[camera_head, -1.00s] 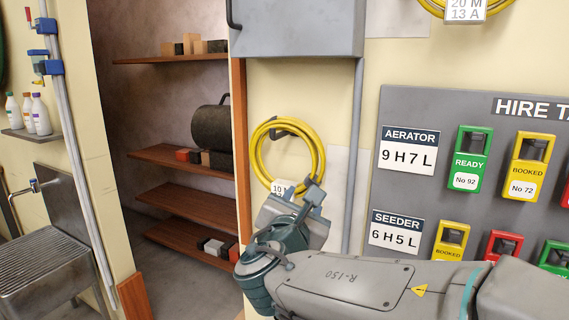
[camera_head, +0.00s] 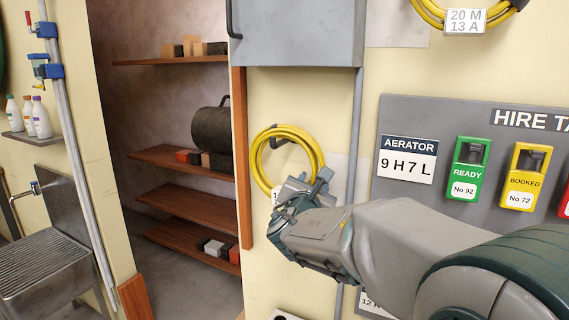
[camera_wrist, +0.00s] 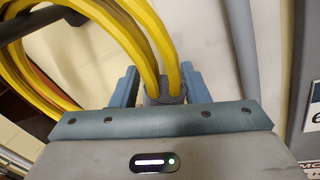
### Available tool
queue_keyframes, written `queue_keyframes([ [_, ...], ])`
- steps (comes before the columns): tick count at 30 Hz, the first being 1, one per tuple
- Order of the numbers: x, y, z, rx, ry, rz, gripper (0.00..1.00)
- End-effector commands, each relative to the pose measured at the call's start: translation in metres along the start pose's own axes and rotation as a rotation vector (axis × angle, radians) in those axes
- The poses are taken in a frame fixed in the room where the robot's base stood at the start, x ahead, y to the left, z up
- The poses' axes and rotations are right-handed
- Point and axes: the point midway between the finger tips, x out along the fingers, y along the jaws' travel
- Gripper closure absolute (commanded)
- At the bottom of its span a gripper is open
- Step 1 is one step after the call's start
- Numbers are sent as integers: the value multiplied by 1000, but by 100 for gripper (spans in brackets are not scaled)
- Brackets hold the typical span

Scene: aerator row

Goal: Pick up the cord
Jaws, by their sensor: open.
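The cord is a yellow coil (camera_head: 257,160) hanging on a dark hook (camera_head: 284,142) on the cream wall, left of the grey hire board. A white tag on it is mostly hidden behind my gripper. My gripper (camera_head: 312,184) is at the coil's lower right. In the wrist view the yellow cord (camera_wrist: 146,40) runs down between the two blue fingers of my gripper (camera_wrist: 165,88), where a grey band (camera_wrist: 165,94) wraps its strands. The fingers stand apart on either side of the band, with no clear grip on it.
A grey cabinet (camera_head: 298,35) is above the coil, and a grey conduit (camera_head: 356,130) runs down beside it. The hire board (camera_head: 455,112) is to the right. A second yellow cord (camera_head: 430,14) hangs at top right. Wooden shelves (camera_head: 190,205) are in the opening at left.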

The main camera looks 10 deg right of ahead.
Motion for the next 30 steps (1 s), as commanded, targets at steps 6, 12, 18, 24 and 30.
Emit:
queue_keyframes([
  [6,6,-1,0,1,0,-1,59],
  [12,6,-1,0,1,0,-1,84],
  [18,6,0,2,4,-4,0,100],
  [24,5,0,2,4,-4,0,100],
  [30,2,3,8,6,-5,-1,100],
])
